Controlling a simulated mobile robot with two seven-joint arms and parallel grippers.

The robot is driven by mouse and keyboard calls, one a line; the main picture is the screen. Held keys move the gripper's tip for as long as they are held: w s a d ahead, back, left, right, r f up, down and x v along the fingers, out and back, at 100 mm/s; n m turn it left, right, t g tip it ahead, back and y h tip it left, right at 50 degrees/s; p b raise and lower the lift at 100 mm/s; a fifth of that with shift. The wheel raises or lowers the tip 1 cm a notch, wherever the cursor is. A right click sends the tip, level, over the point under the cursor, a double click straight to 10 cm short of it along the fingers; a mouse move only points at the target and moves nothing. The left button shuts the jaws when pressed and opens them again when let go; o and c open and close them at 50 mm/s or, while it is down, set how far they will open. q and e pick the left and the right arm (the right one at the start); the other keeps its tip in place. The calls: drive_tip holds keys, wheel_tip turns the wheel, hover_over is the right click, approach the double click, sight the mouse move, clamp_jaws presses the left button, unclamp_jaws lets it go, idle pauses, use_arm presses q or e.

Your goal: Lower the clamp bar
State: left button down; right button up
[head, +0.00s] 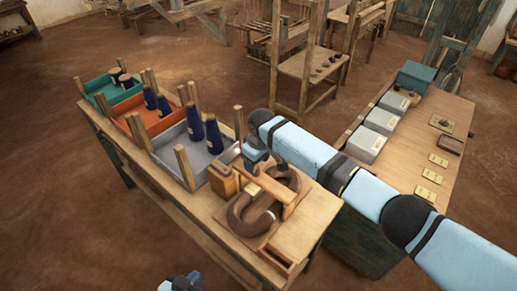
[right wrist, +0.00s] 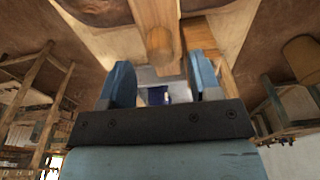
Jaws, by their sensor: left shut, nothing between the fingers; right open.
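The clamp bar (head: 268,184) is a pale wooden bar above a brown coiled loop (head: 240,222) on the near end of the long bench. I cannot tell how far it is tilted. My right gripper (head: 250,160) is over the bar's far end, partly hidden by its own wrist. In the right wrist view its two blue fingers (right wrist: 162,82) stand apart. A wooden piece with a rounded end (right wrist: 160,42) shows beyond and between them, apparently not gripped. My left gripper (head: 184,283) is shut and empty at the bottom edge, away from the bench and partly cut off.
On the bench (head: 205,222) stand a grey tray (head: 172,148), an orange tray (head: 122,118) and a teal tray (head: 92,88), with dark blue cones and wooden posts. A second table (head: 440,180) at the right holds grey boxes and a green box. A loom frame stands behind.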

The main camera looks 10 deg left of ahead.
sight(259, 169)
wheel_tip(259, 169, up, 7)
drive_tip(key=shift+s+d, duration=0.25)
drive_tip(key=shift+d, duration=0.1)
drive_tip(key=s+d+f+m+y, duration=0.1)
drive_tip(key=s+d+f+y, duration=0.2)
drive_tip(key=s, duration=0.5)
drive_tip(key=s+d+f+m, duration=0.25)
drive_tip(key=s+f, duration=0.25)
drive_tip(key=s, duration=0.3)
drive_tip(key=s+d+r+m+t+h, duration=0.2)
drive_tip(key=s+d+m, duration=0.1)
drive_tip(key=s+d, duration=0.95)
drive_tip(key=s+d+r+m+t+h, duration=0.1)
drive_tip(key=s+d+m+h, duration=0.15)
drive_tip(key=s+d, duration=1)
drive_tip(key=w+a+f+t+y+p, duration=0.1)
drive_tip(key=w+a+f+t+y, duration=0.2)
drive_tip(key=w+f+t, duration=0.4)
wheel_tip(259, 169, down, 5)
drive_tip(key=shift+w+a+r+n+y, duration=0.1)
drive_tip(key=shift+w+a+n+y, duration=0.3)
drive_tip(key=shift+a, duration=0.45)
